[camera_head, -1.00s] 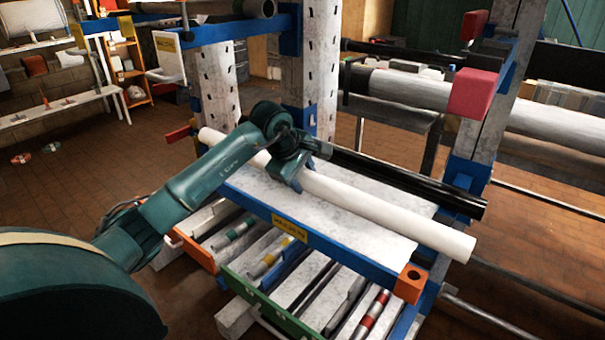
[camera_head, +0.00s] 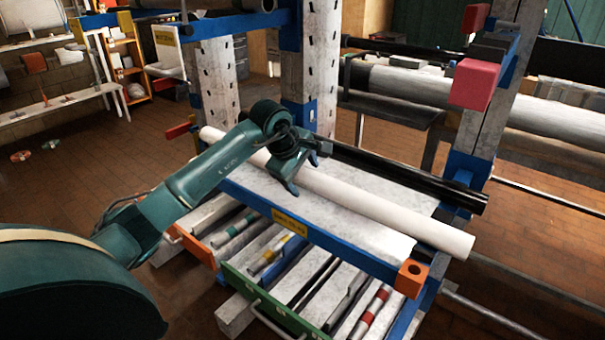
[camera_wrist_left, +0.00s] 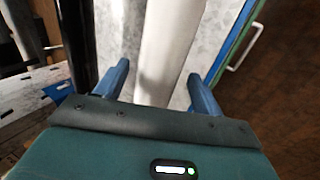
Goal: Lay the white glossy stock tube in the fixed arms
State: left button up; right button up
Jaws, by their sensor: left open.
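The white glossy tube (camera_head: 375,205) lies slantwise on the pale shelf top (camera_head: 325,240), beside a black tube (camera_head: 400,175). My left gripper (camera_head: 304,176) is open just above the white tube, near its middle. In the left wrist view, the white tube (camera_wrist_left: 167,45) runs between the two spread fingers (camera_wrist_left: 158,74), with a gap on each side. Blue arms stick out from the uprights: one at the upper left (camera_head: 240,24), one at the right (camera_head: 512,58) with pink end blocks. I cannot tell which are the fixed arms. My right gripper is out of view.
An orange corner block (camera_head: 411,278) stands at the shelf's near right corner. Below are a green-fronted drawer (camera_head: 268,305) and rods with coloured bands. A large grey pipe (camera_head: 420,84) lies behind the shelf. Perforated uprights (camera_head: 322,65) rise at the back.

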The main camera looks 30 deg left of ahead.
pick_arm(q)
jog(key=shift+f, duration=0.15)
jog(key=v, duration=1.3)
jog(key=shift+r, duration=0.2)
jog(key=shift+d, duration=0.1)
